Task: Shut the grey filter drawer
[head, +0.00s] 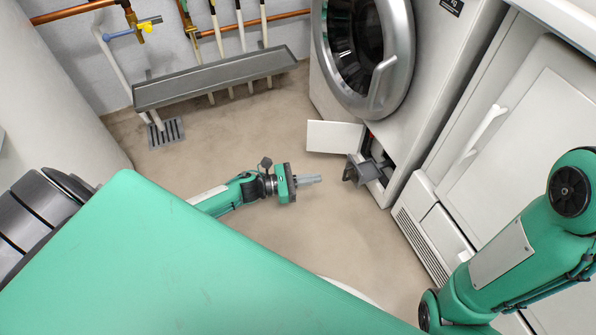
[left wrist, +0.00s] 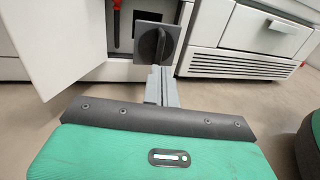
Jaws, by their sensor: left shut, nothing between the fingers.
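The grey filter drawer (head: 358,172) sticks out of a low opening in the front of the white washing machine (head: 425,75). In the left wrist view the drawer's square front, with a round dark knob (left wrist: 152,44), stands straight ahead of the fingers. My left gripper (head: 318,179) is shut and empty, just left of the drawer front and pointing at it. A small gap shows between the fingertips and the drawer in the head view. In the left wrist view the shut fingers (left wrist: 162,85) overlap the drawer's lower edge. My right gripper is out of view.
A white flap (head: 335,136) stands open left of the drawer; it also shows in the left wrist view (left wrist: 60,45). A white cabinet (head: 535,135) stands to the right. A grey trough (head: 215,78) hangs on the back wall above a floor drain (head: 166,133). The floor between is clear.

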